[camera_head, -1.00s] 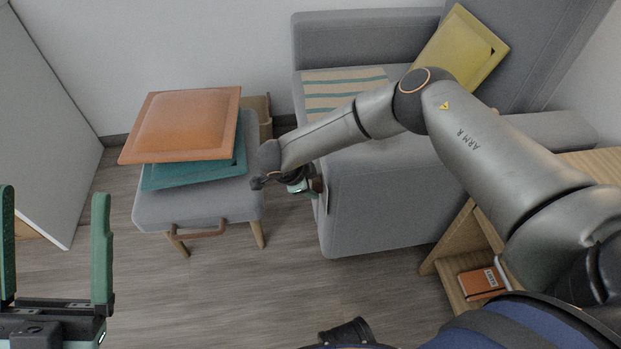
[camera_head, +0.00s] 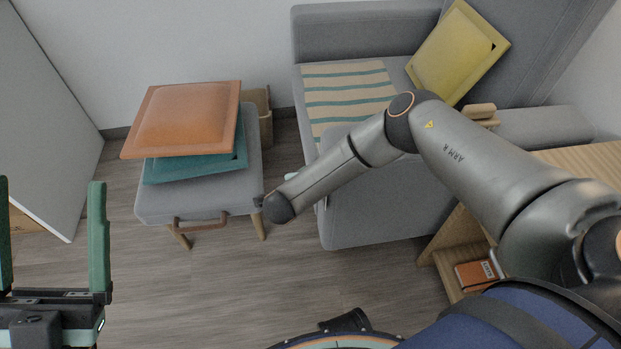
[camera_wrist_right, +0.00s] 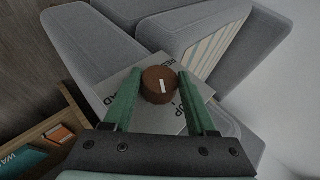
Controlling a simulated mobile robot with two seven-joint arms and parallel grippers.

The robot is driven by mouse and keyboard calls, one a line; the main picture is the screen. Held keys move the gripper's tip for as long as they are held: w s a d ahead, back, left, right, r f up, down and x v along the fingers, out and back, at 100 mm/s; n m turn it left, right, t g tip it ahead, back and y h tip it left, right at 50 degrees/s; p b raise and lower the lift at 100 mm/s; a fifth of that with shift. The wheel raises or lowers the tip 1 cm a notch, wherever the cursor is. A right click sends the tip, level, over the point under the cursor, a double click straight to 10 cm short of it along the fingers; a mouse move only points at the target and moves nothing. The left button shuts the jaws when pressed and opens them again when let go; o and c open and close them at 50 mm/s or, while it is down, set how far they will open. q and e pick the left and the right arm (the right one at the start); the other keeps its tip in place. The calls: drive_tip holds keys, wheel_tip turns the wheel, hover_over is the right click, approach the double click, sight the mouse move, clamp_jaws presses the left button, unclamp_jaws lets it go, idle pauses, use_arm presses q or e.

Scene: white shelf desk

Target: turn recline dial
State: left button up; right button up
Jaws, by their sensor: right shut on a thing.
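The recline dial (camera_wrist_right: 158,86) is a round brown knob with a white mark, on a grey lettered plate (camera_wrist_right: 110,92) on the armchair's side. My right gripper (camera_wrist_right: 160,74) has its green fingers on both sides of the dial and is shut on it. In the head view my right forearm hides the dial and most of that gripper. The grey armchair (camera_head: 375,205) stands at the centre right in the head view. My left gripper (camera_head: 50,185) is open and empty at the lower left, well away from the chair.
A grey footstool (camera_head: 185,205) with a brown handle carries an orange cushion (camera_head: 185,120) and a teal cushion (camera_head: 195,166). A yellow cushion (camera_head: 455,55) and a striped cloth (camera_head: 345,95) lie on the armchair. A wooden shelf (camera_head: 445,245) with a book (camera_head: 475,275) stands at right.

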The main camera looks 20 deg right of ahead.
drive_tip(key=o, duration=1.4)
drive_tip(key=shift+c, duration=0.2)
drive_tip(key=shift+a, duration=0.1)
use_arm(q)
drive_tip(key=shift+m, duration=0.5)
drive_tip(key=shift+s+a+r+p, duration=0.1)
drive_tip(key=shift+r+p, duration=0.95)
drive_tip(key=shift+p, duration=0.05)
drive_tip(key=shift+a+r+p, duration=0.1)
drive_tip(key=shift+r+p, duration=0.95)
use_arm(e)
drive_tip(key=v, duration=1.2)
drive_tip(key=shift+s+a+r, duration=0.1)
drive_tip(key=shift+s+r, duration=0.05)
